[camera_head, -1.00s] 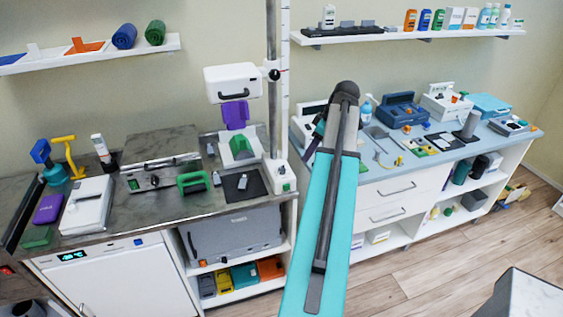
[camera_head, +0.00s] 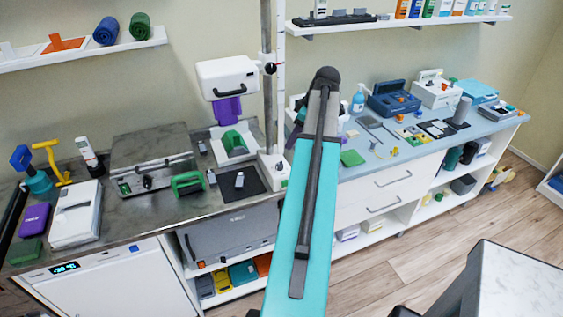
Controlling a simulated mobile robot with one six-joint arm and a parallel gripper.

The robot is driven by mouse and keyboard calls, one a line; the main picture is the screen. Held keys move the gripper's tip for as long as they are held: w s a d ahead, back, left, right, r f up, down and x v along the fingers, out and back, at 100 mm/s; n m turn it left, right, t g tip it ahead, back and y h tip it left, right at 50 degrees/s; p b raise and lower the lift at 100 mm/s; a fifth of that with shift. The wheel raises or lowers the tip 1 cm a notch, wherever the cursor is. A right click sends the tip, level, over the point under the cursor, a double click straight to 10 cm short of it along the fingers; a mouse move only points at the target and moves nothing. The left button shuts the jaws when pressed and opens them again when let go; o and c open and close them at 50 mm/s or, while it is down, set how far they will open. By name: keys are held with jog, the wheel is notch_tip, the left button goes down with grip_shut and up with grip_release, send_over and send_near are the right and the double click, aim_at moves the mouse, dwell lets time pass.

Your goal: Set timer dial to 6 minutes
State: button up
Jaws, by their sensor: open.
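A metal unit with a front panel of small controls (camera_head: 147,180) stands on the left counter, against the wall. A dark round knob shows on its front, but I cannot tell whether it is the timer dial, and no minute marks are readable. My teal arm rises through the middle of the view, with its dark joint at the top. It hides part of the wall and the gap between the counters.
A green-handled item (camera_head: 187,183), a white device (camera_head: 76,214) and a purple box (camera_head: 34,219) are on the left counter (camera_head: 110,234). A blue case (camera_head: 393,98) and small items crowd the right counter (camera_head: 352,171). A marble-topped table (camera_head: 513,283) stands lower right. Wooden floor lies between.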

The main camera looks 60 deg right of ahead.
aim_at(280, 162)
jog(key=shift+p+x, duration=2.5)
jog(key=shift+x, duration=4.3)
jog(key=c, duration=1)
